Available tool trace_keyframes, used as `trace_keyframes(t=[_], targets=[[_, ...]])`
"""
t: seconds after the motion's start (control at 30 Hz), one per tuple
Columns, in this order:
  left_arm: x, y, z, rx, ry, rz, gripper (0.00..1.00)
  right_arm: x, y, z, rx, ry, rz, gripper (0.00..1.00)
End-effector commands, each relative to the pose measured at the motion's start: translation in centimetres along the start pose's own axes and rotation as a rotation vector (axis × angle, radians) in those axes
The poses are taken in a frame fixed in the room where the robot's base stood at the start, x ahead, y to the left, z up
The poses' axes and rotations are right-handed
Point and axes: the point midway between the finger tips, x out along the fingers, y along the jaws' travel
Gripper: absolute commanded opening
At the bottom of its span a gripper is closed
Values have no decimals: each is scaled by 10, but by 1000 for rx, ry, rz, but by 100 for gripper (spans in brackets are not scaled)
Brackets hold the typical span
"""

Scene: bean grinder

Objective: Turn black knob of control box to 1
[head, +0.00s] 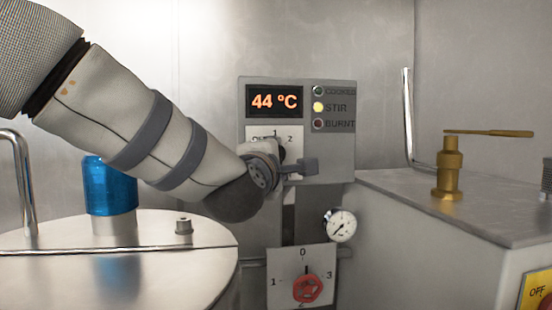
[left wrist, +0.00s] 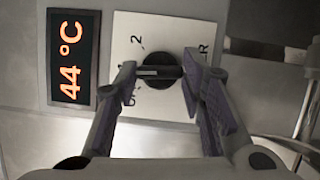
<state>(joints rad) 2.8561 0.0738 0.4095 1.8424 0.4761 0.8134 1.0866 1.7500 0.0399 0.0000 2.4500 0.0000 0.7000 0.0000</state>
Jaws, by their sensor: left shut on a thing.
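The control box (head: 340,165) is a grey panel on the back wall with a display reading 44 °C and a lit STIR lamp. Its black knob (left wrist: 160,70) sits on a white label plate (left wrist: 150,30). My left gripper (left wrist: 160,72) is shut on the knob, one finger on each side. The knob's pale bar lies between the fingertips, in line with the place of the 1. A 2 and part of OFF show beside it in the left wrist view. In the head view my left gripper (head: 285,160) covers much of the knob. My right gripper is not in view.
Below the box are a round gauge (head: 340,225) and a plate with a red knob (head: 307,289) marked 0 to 3. A metal drum lid (head: 190,235) with a blue cylinder (head: 110,187) is at left. A brass fitting (head: 449,170) stands on the right cabinet.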

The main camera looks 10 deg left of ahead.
Motion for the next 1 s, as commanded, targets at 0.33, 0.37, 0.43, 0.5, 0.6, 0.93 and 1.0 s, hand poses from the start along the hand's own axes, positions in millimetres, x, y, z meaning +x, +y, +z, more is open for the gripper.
trace_keyframes(t=[0.33, 0.37, 0.43, 0.5, 0.6, 0.93, 1.0], targets=[[0, 1, 0, 98, 2, -40, 9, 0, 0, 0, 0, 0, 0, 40], [0, 1, 0, 101, 2, -41, 9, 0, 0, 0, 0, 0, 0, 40], [0, 1, -1, 106, 2, -43, 9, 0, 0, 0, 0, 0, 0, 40], [0, 1, -1, 109, 2, -44, 9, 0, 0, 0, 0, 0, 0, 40], [0, 1, -1, 110, 2, -45, 9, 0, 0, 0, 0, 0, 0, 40], [0, 1, 0, 109, 2, -45, 57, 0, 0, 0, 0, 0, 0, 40], [0, 1, 0, 109, 2, -45, 57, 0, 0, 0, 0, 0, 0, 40]])
